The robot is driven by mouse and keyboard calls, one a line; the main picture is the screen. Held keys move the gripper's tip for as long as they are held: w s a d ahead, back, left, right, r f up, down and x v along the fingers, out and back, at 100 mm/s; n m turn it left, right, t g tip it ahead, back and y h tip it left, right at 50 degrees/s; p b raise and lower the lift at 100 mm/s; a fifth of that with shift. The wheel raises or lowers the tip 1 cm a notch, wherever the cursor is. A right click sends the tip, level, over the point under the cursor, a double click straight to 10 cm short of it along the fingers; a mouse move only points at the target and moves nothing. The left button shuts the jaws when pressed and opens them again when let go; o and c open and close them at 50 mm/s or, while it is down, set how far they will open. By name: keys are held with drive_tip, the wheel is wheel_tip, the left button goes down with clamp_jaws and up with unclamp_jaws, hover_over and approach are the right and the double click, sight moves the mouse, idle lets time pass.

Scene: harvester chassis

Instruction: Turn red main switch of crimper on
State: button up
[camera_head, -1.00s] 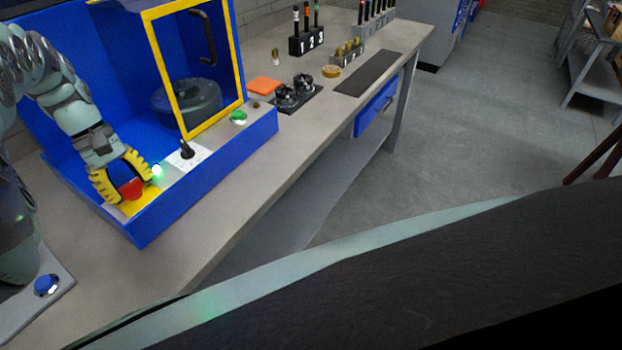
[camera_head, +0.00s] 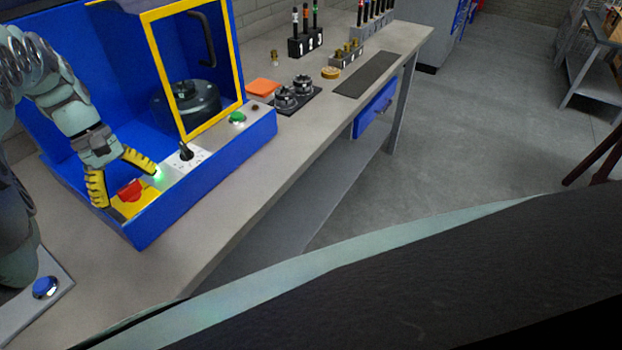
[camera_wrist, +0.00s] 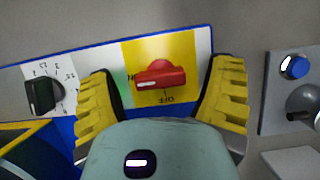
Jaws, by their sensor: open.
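The red main switch (camera_head: 130,190) sits on a yellow plate (camera_head: 147,204) at the front left corner of the blue crimper (camera_head: 190,200). In the wrist view the red switch (camera_wrist: 160,77) lies crosswise, its white mark at the left end, by a partly covered label. The upside-down word OFF is below it on the yellow plate (camera_wrist: 183,45). My gripper (camera_head: 127,186) is open, its yellow fingers on either side of the switch with gaps. The wrist view also shows my gripper (camera_wrist: 166,85) spread apart and empty.
A black dial (camera_wrist: 43,95) with numbers and a green button (camera_head: 237,118) are on the same panel. The yellow-framed door (camera_head: 195,75) stands above the panel. A green glow (camera_head: 158,178) shows by one fingertip. The bench (camera_head: 225,205) is clear in front of the crimper.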

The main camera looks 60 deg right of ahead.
drive_tip(key=v, duration=0.6)
drive_tip(key=shift+w+d+r, duration=0.1)
drive_tip(key=shift+d+r, duration=0.05)
drive_tip(key=shift+w+r, duration=0.15)
drive_tip(key=shift+r, duration=0.3)
